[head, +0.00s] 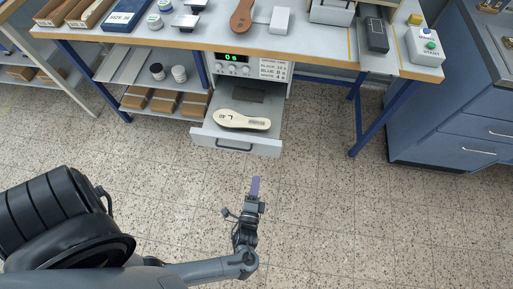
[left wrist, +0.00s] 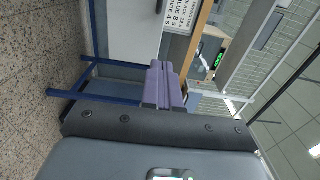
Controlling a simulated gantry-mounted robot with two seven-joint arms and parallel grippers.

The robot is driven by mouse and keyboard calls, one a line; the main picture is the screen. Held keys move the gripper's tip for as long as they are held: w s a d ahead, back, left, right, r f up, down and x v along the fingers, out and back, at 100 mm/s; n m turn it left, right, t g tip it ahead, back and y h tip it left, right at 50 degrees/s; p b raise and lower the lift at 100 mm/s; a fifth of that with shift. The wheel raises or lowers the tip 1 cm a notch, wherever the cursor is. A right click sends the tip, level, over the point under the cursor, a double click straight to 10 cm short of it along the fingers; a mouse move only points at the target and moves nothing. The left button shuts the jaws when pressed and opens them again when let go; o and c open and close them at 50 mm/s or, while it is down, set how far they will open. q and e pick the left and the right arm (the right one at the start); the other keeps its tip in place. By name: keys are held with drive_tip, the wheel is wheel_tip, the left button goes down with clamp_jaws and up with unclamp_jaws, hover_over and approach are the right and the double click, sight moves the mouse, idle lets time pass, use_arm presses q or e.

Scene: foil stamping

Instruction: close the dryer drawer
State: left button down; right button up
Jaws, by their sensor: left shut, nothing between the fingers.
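The dryer drawer (head: 205,139) stands pulled out below the bench in the head view. A pale insole (head: 242,120) marked "L" lies in it, and a dark handle (head: 234,148) is on its front. The dryer (head: 275,69) has a green display above the drawer. My left gripper (head: 255,186) is in front of the drawer, apart from it and a little right of the handle. Its purple fingers are shut and empty; they also show in the left wrist view (left wrist: 162,84). My right gripper is not in view.
A bench leg (head: 368,120) stands right of the drawer and a shelf with brown boxes (head: 165,101) stands left. A blue cabinet (head: 460,125) is at the far right. The speckled floor before the drawer is clear.

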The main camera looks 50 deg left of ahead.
sight(262, 144)
use_arm(q)
drive_tip(key=b+x, duration=0.2)
drive_tip(key=x, duration=1)
drive_tip(key=shift+f, duration=0.1)
drive_tip(key=shift+w+a, duration=0.35)
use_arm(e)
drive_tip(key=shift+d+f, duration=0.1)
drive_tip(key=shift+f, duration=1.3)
